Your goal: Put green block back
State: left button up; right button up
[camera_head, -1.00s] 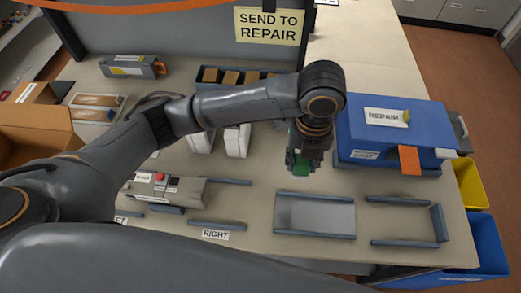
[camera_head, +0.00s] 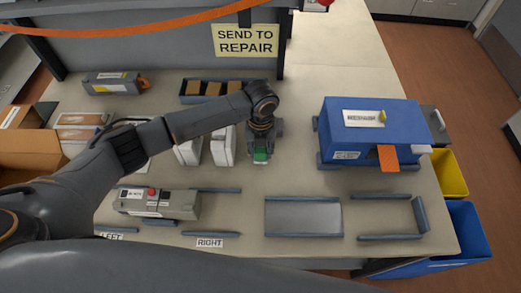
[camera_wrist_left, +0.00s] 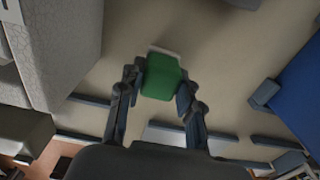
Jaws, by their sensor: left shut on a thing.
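The green block (camera_head: 261,156) is between the fingers of my left gripper (camera_head: 263,150), which is shut on it. In the left wrist view the green block (camera_wrist_left: 161,77) shows clearly between the two fingers, with a pale edge at its far end. The gripper points down over the table, just right of the white packages (camera_head: 222,147). I cannot tell whether the block touches the table. A dark tray with brown blocks (camera_head: 213,89) stands behind the gripper. My right gripper is not in view.
A blue REPAIR box (camera_head: 345,137) with an orange tab stands to the right. A grey cartridge (camera_head: 181,206) lies front left near the RIGHT label (camera_head: 210,242). A grey plate (camera_head: 303,216) lies at the front. The table between gripper and plate is clear.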

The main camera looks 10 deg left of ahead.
aim_at(261, 150)
pick_arm(q)
jog(key=shift+f, duration=0.6)
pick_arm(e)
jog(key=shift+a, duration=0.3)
pick_arm(q)
jog(key=o, duration=1)
jog(key=shift+f, duration=0.15)
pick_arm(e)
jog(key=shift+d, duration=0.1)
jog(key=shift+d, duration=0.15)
pick_arm(q)
jog(key=shift+r, duration=0.35)
notch_tip(261, 150, up, 12)
jog(key=b, duration=0.1)
jog(key=shift+f+b, duration=0.15)
jog(key=shift+b, duration=0.2)
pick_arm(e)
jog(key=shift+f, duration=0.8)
pick_arm(q)
jog(key=shift+s+f, duration=0.1)
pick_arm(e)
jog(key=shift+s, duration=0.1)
